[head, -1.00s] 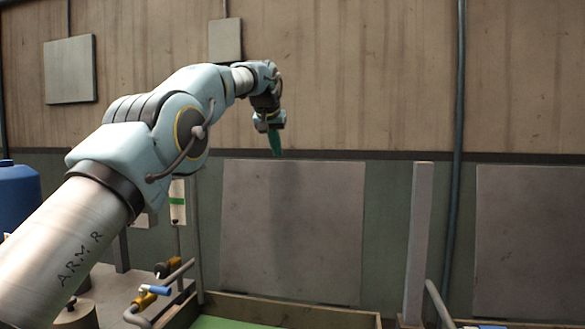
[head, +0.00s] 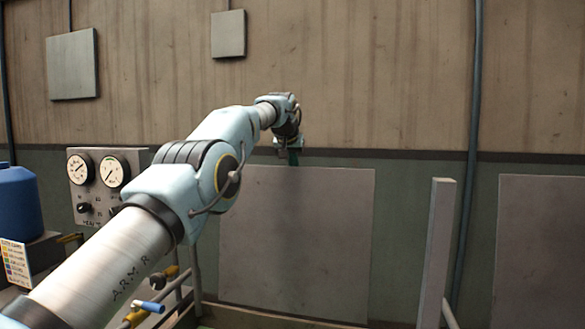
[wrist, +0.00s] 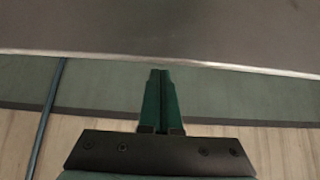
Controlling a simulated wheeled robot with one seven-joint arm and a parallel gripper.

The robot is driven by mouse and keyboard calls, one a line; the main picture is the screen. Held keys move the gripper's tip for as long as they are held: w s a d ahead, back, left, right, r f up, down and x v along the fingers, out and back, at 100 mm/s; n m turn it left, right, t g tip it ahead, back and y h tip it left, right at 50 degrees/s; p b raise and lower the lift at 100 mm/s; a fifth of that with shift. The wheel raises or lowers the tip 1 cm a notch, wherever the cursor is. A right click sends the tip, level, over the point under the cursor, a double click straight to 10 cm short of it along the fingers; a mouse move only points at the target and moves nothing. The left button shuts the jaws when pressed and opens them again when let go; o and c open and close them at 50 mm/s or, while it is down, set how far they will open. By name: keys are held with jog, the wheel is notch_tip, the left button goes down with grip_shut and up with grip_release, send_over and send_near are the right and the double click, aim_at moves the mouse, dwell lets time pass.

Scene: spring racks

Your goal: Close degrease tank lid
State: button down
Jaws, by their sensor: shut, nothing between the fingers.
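A large flat grey lid panel (head: 295,250) stands upright behind a tank, whose wooden-looking rim (head: 262,318) just shows at the bottom of the head view. I see no label naming this as the degrease tank. My gripper (head: 293,158) points down at the panel's top edge, near its middle, with its green fingers together and empty. In the wrist view my fingers (wrist: 162,98) end just short of the bright edge of the panel (wrist: 160,30). Whether they touch it I cannot tell. The tank's inside is mostly out of view.
A second grey panel (head: 545,250) stands at the right, beyond a grey post (head: 435,250). A gauge box (head: 105,180), a blue drum (head: 18,205) and a blue-handled valve (head: 150,306) are at the left. The wall (head: 380,80) lies close behind the panel.

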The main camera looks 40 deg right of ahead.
aim_at(292, 174)
jog(key=shift+s+a+f+p, duration=0.25)
jog(key=shift+s+a+f, duration=0.05)
jog(key=shift+a+f, duration=0.2)
jog(key=shift+s+a+f+p, duration=0.2)
jog(key=shift+s+a+f, duration=0.15)
jog(key=shift+a, duration=0.3)
jog(key=shift+s+f, duration=0.1)
dwell(0.4)
